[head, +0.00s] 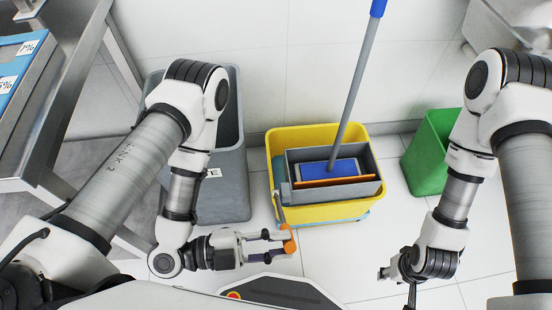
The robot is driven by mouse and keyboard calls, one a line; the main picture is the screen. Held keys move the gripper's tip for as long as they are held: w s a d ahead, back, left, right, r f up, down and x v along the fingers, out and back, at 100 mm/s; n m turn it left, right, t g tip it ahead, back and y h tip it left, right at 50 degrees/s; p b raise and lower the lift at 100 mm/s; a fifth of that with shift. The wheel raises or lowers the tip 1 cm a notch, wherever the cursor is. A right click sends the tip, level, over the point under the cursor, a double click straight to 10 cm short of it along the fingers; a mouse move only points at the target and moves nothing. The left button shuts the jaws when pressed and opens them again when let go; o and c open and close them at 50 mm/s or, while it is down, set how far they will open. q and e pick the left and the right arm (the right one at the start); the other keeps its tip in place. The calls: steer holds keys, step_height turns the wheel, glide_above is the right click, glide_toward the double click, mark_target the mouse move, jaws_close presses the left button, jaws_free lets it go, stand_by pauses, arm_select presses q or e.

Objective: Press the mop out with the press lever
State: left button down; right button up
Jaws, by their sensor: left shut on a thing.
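The yellow mop bucket (346,212) stands on the floor in the middle, with a grey press (365,160) set in its top. The mop (352,98) has a grey handle, leaning up to the right to a blue end, and its blue head (313,169) sits in the press. An orange plate (340,181) lies along the front of the head. The press lever (279,208) runs down the bucket's left side toward an orange knob (289,246). My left gripper (284,241) is shut on the lever at this knob. My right gripper (384,272) is right of the bucket, its fingers hard to make out.
A grey bin (236,190) stands left of the bucket, partly behind my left arm. A green bin (424,160) stands to the right, partly behind my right arm. A metal table (85,60) is at the far left. Tiled floor is free in front of the bucket.

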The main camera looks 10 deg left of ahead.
arm_select(q)
steer(key=shift+s+r, duration=0.1)
steer(key=s+d+f+m+p, duration=0.1)
steer(key=s+f+m, duration=0.1)
steer(key=s+f, duration=0.4)
steer(key=shift+d+f+m, duration=0.35)
steer(key=shift+m, duration=0.05)
